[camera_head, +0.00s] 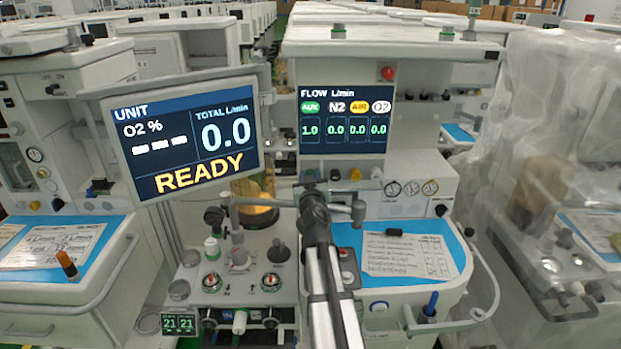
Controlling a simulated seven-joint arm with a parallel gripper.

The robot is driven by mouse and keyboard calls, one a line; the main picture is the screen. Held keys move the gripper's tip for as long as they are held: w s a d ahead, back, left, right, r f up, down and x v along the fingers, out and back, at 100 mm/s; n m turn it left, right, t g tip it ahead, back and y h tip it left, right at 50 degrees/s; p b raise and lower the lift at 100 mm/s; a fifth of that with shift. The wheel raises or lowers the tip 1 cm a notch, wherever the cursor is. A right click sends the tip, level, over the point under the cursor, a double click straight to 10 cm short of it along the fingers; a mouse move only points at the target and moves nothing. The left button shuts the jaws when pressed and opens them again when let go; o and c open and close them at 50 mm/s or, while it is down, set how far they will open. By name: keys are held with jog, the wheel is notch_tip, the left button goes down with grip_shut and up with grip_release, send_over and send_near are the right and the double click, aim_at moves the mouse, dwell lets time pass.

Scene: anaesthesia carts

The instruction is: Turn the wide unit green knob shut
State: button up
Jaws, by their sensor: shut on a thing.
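The wide unit (420,172) stands at centre right. Its flow screen (343,118) reads AUX 1.0 under a green label, and N2, AIR and O2 at 0.0. Below the screen is a row of knobs: a black knob (335,175), a yellow knob (355,174) and a pale knob (376,173). My gripper (309,182) reaches up from below to the left end of this row, under the AUX column. It is shut on the green knob there, which my gripper almost wholly hides. My dark wrist and white arm run down to the bottom edge.
A tilted screen (188,140) reading READY stands close on the left. Vaporiser knobs and dials (240,280) lie below left of my arm. A blue work surface with a paper sheet (408,255) is to the right. A plastic-covered cart (550,170) stands far right.

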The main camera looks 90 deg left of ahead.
jog(key=m, duration=0.4)
dwell(0.4)
jog(key=o, duration=1)
jog(key=shift+o, duration=0.2)
jog(key=d, duration=1.4)
